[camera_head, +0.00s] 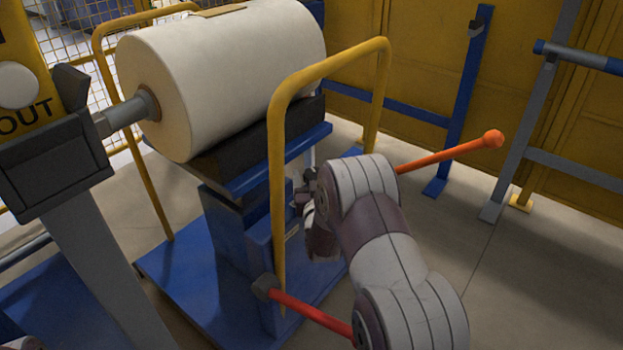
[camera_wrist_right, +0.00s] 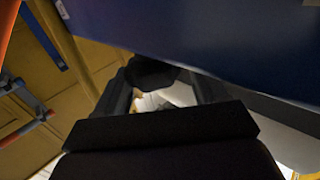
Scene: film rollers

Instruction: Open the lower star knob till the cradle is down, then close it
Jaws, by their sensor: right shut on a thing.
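The cradle (camera_head: 236,148) is a dark block on a blue plate, on top of a blue lift column. It sits right under the large cream film roll (camera_head: 230,70); I cannot tell whether they touch. My right gripper (camera_head: 306,203) is at the side of the column, below the cradle plate. In the right wrist view, the fingers (camera_wrist_right: 165,90) are shut on a dark knob (camera_wrist_right: 152,72), taken to be the lower star knob. In the head view the knob is largely hidden by my gripper. My left gripper is not in view.
A yellow hoop rail (camera_head: 278,190) stands close to my right arm. Orange-red levers stick out at the front (camera_head: 315,312) and right (camera_head: 450,155). A grey stand arm (camera_head: 95,250) meets the roll's shaft (camera_head: 125,115) at left.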

